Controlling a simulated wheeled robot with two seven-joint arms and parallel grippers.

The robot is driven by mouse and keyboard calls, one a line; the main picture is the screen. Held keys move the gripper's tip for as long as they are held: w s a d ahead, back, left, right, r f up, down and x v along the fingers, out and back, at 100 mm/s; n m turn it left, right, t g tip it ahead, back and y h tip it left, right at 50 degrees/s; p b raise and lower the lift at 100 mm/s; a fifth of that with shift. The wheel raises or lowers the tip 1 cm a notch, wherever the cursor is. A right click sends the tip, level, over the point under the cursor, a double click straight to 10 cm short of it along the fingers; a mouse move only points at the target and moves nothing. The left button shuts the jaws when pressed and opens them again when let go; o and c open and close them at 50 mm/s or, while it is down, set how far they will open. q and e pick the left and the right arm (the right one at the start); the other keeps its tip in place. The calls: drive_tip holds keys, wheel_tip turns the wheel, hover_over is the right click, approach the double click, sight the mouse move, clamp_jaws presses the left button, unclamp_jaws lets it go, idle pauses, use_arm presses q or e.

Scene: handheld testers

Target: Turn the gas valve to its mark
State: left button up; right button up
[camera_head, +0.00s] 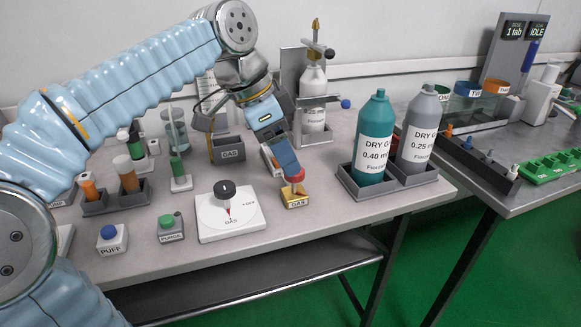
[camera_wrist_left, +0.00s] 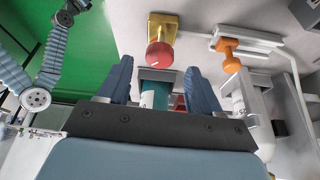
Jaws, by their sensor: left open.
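A red round knob (camera_head: 293,174) on a gold base labelled GAS (camera_head: 296,200) stands near the table's front edge. My left gripper (camera_head: 290,167) points down at the knob, its fingers close above or beside it. In the left wrist view the red knob (camera_wrist_left: 159,55) lies just beyond the two spread fingers (camera_wrist_left: 158,70), and the gap between them holds nothing I can make out as gripped. Contact cannot be told. To the left is a white plate (camera_head: 208,229) marked GAS and OFF, with a black dial (camera_head: 224,190) whose red pointer faces the GAS lettering.
A teal bottle (camera_head: 374,140) and a grey bottle (camera_head: 419,127) stand in a dark tray right of the gripper. Blue PUFF (camera_head: 109,233) and green PURGE (camera_head: 168,222) buttons sit front left. A tall bottle (camera_head: 313,95) stands in a frame behind. Some table is bare right of the knob.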

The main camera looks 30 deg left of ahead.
sight(294, 181)
use_arm(q)
drive_tip(key=shift+x, duration=1.55)
drive_tip(key=shift+c, duration=0.4)
drive_tip(key=c, duration=1)
